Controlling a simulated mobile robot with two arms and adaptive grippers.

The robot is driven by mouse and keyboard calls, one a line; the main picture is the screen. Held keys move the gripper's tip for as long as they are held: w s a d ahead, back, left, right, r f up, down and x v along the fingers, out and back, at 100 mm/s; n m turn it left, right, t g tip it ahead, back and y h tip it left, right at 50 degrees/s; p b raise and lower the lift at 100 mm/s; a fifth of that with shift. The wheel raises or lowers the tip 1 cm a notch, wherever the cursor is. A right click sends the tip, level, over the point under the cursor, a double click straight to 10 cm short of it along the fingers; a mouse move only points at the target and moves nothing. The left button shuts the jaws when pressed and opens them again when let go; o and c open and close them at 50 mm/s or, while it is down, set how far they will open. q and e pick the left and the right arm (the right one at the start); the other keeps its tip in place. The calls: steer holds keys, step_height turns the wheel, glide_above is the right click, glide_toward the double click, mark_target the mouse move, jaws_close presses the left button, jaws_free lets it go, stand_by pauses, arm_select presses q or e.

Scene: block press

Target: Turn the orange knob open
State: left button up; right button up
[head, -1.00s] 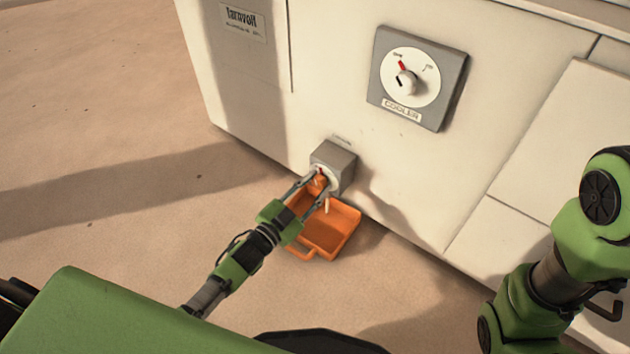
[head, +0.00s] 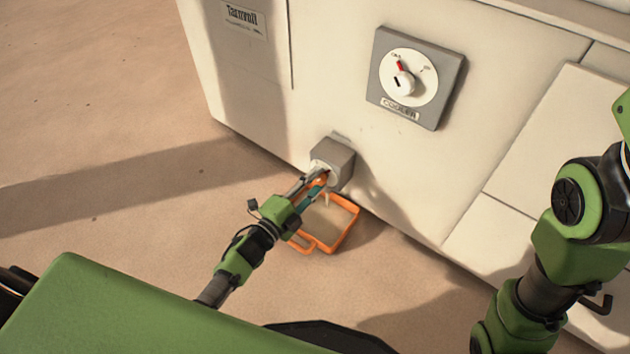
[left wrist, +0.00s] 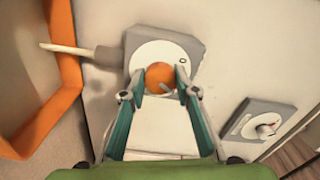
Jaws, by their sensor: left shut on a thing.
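The orange knob (left wrist: 159,75) sits on a round white dial on a grey box (left wrist: 185,40), low on the white cabinet. My left gripper (left wrist: 160,82) is shut on the knob, one finger on each side, in the left wrist view. In the head view the gripper (head: 322,176) hides most of the knob; the grey box (head: 335,158) shows behind it. A pale spout (left wrist: 78,50) sticks out from the box. Below it, an orange tray (head: 352,222) stands on the floor; its inside looks pale. My right gripper is out of view.
A larger grey panel labelled COOLER (head: 447,72), with a white dial and red pointer, is higher on the cabinet (head: 330,60). My right arm is at the right edge. The sandy floor at the left is clear.

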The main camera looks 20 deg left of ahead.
arm_select(q)
steer(key=shift+d+m, duration=0.1)
steer(key=shift+m, duration=0.5)
steer(key=o, duration=1.1)
steer(key=v, duration=1.2)
